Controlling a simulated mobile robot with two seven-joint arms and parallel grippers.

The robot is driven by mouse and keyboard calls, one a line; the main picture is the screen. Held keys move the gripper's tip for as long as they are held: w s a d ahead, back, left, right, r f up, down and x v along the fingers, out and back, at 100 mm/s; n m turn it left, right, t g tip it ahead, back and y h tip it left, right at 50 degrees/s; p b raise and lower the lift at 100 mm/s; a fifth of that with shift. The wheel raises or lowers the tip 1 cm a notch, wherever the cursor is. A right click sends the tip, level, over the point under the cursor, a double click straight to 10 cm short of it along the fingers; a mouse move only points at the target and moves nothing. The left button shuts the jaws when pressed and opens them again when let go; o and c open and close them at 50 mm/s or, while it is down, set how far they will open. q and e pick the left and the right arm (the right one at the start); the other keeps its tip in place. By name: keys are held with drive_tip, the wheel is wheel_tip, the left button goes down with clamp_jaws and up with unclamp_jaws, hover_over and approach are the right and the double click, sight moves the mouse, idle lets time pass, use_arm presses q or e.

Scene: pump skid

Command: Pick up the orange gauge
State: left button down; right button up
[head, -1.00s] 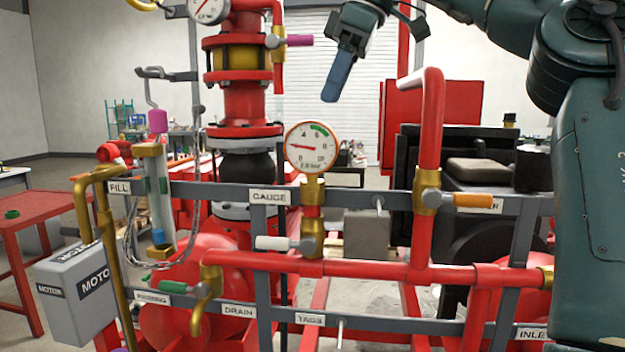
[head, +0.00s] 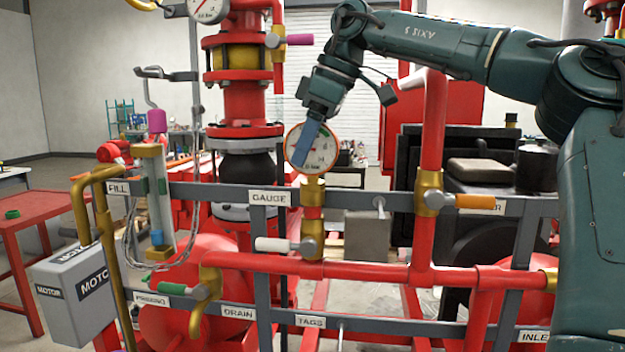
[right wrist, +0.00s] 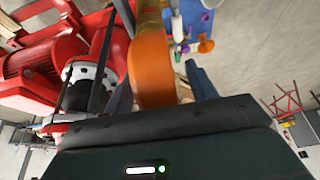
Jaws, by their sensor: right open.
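The orange gauge (head: 325,152) is a round dial with a white face and an orange rim. It stands upright on a brass fitting (head: 312,190) above the GAUGE label. My right gripper (head: 304,158) comes down from above, and its blue finger covers part of the dial's left side. In the right wrist view the gauge's orange rim (right wrist: 154,68) stands between the two blue fingers, which are apart with a gap on the right side. Whether a finger touches the gauge I cannot tell. My left gripper is not in view.
A white-handled valve (head: 275,244) sits below the gauge. A red vertical pipe (head: 432,130) with an orange-handled valve (head: 475,202) rises to the right. A grey rail (head: 360,196) crosses in front. A thick red flanged column (head: 245,100) stands close on the left.

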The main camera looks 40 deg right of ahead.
drive_tip(key=shift+c, duration=0.2)
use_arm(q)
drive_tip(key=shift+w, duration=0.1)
use_arm(e)
drive_tip(key=c, duration=1.1)
drive_tip(key=shift+r, duration=0.1)
drive_tip(key=shift+c, duration=0.2)
